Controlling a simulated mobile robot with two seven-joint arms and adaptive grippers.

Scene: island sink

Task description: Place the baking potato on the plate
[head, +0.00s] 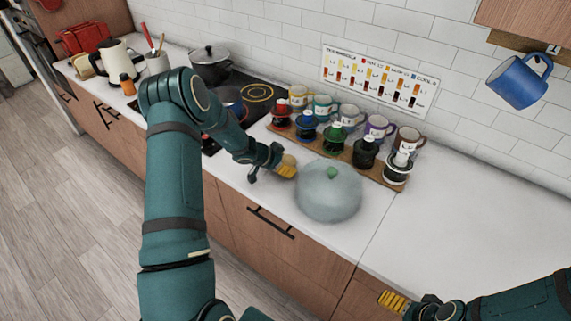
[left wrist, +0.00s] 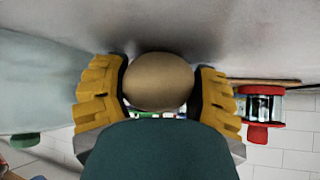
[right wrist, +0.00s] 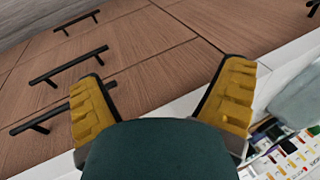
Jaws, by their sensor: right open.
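The baking potato (left wrist: 158,80) is a tan, rounded thing between the yellow-padded fingers of my left gripper (left wrist: 160,95), with a pad against each side. In the head view, my left gripper (head: 272,170) is low over the white counter, and the potato (head: 289,159) shows small at its fingers. I cannot tell whether the potato touches the counter. Just right of it stands a pale, cloudy dome (head: 328,192) with a green knob. I see no plate; whether one is under the dome is hidden. My right gripper (right wrist: 165,90) is open and empty, near the counter's front edge.
A wooden board (head: 362,155) with several mugs and dark, coloured-band jars stands behind the dome. A stove with a black pot (head: 210,62) is to the left. A blue mug (head: 519,82) hangs at upper right. The counter (head: 460,215) right of the dome is clear.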

